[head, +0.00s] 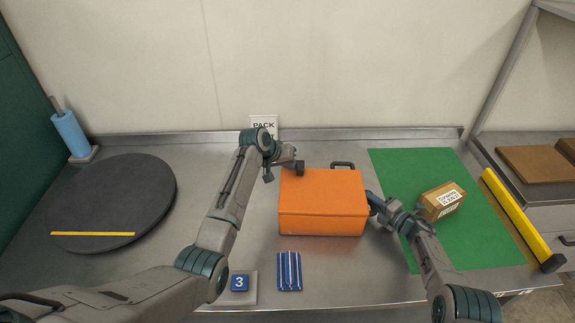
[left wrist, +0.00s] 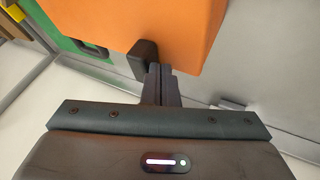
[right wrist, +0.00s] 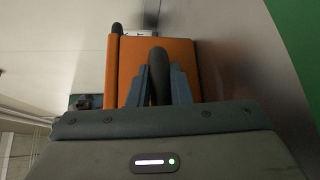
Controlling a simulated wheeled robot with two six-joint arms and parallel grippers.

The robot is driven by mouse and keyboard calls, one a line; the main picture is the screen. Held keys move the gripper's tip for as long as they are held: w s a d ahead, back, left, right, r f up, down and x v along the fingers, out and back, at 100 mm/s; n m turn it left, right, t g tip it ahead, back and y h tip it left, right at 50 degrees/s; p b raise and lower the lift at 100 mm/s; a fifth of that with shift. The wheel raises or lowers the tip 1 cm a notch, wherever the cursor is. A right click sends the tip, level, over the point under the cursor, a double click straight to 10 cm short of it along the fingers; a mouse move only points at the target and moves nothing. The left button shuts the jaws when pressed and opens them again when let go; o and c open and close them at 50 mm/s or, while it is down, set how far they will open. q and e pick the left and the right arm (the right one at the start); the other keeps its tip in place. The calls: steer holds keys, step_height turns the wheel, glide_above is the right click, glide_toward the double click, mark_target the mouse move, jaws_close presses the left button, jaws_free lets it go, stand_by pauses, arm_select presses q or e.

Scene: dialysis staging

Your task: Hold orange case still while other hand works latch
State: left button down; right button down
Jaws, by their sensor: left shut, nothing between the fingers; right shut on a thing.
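The orange case (head: 322,203) stands closed and upright on the steel table, with a black handle (head: 342,165) at its back edge. My right gripper (head: 372,203) is at the case's right side. In the right wrist view its fingers are shut on a dark side handle (right wrist: 159,72) of the orange case (right wrist: 126,70). My left gripper (head: 294,166) is at the case's back left corner. In the left wrist view its fingers (left wrist: 162,72) are shut and empty, right beside a dark latch-like part (left wrist: 142,57) on the case. Whether they touch it is unclear.
A green mat (head: 395,165) with a cardboard box (head: 442,200) lies to the right, beside a yellow bar (head: 520,220). A dark round disc (head: 110,200) lies left. A blue striped packet (head: 289,271) and a number 3 tag (head: 239,283) lie in front of the case.

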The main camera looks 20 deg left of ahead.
mark_target(301, 168)
arm_select(q)
steer(key=d, duration=0.2)
steer(key=w+d, duration=0.1)
steer(key=d, duration=0.1)
steer(key=shift+d, duration=0.3)
arm_select(e)
steer(key=shift+s+f, duration=0.1)
steer(key=shift+f, duration=0.05)
arm_select(q)
steer(key=shift+a, duration=0.15)
steer(key=shift+s+a, duration=0.1)
steer(key=shift+a, duration=0.2)
steer(key=a, duration=0.2)
steer(key=shift+s+a, duration=0.35)
steer(key=shift+a, duration=0.05)
steer(key=v, duration=1)
steer(key=shift+a, duration=0.25)
